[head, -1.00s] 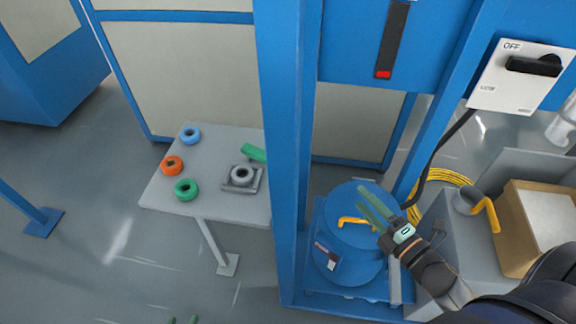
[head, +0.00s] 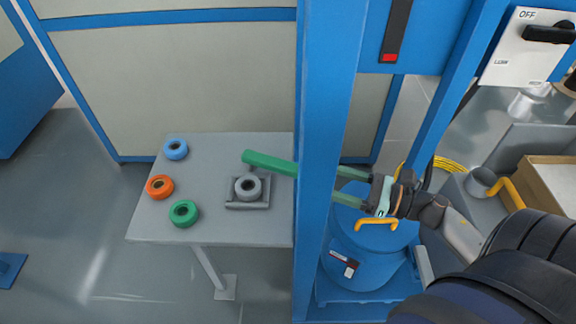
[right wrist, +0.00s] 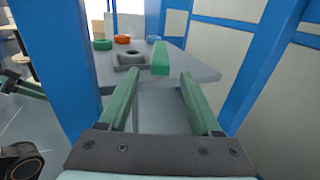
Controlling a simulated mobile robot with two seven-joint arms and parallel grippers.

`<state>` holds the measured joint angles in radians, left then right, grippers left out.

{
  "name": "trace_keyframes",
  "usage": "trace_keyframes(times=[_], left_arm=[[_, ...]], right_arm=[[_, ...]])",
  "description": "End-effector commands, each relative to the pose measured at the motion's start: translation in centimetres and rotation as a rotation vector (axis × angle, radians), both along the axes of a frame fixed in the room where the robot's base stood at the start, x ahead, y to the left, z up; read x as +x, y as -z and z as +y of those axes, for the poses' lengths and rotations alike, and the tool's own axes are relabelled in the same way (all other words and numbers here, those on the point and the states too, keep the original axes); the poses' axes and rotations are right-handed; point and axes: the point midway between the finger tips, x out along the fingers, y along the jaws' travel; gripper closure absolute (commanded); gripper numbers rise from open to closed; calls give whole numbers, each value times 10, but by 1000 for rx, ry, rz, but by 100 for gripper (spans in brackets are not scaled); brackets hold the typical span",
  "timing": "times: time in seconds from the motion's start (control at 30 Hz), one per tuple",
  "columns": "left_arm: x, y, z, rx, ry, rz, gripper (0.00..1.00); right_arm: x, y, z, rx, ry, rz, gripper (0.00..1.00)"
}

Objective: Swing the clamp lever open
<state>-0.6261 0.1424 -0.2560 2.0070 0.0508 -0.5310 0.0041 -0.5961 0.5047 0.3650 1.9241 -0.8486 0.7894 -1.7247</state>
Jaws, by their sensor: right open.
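The green lever (head: 268,163) sticks out over the right part of the grey table, beside a grey ring (head: 248,187) on a square grey base (head: 262,202). Its right end is hidden behind the blue post. In the right wrist view, the lever (right wrist: 160,58) shows end-on ahead of my fingers, apart from them. My right gripper (right wrist: 158,82) is open and empty. In the head view, my right gripper (head: 345,187) points left at the post, which hides its fingertips. Green fingers of my left gripper (right wrist: 22,86) show at the left edge of the right wrist view; their gap is unclear.
A blue post (head: 325,130) stands between my right gripper and the table (head: 205,222) in the head view. Blue, orange and green rings lie on the table's left. A blue drum (head: 365,265) with a yellow handle stands below my right gripper.

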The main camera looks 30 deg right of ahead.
Motion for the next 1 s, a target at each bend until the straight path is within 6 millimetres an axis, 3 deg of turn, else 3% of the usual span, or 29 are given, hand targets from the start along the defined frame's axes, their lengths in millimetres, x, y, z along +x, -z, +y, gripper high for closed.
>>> trace_keyframes(times=[0.2, 0.4, 0.9, 1.0], left_arm=[[-1, -4, 3, 3, -7, 0, 50], [-2, -5, 5, 5, -11, 1, 50], [-3, -5, 6, 7, -13, 3, 50], [-3, -5, 6, 7, -13, 3, 50]], right_arm=[[38, -3, 29, 1, -1, -3, 35], [61, -2, 46, 2, 2, -1, 35], [71, 0, 55, 2, 2, 2, 35], [71, 0, 55, 3, 2, 1, 46]])
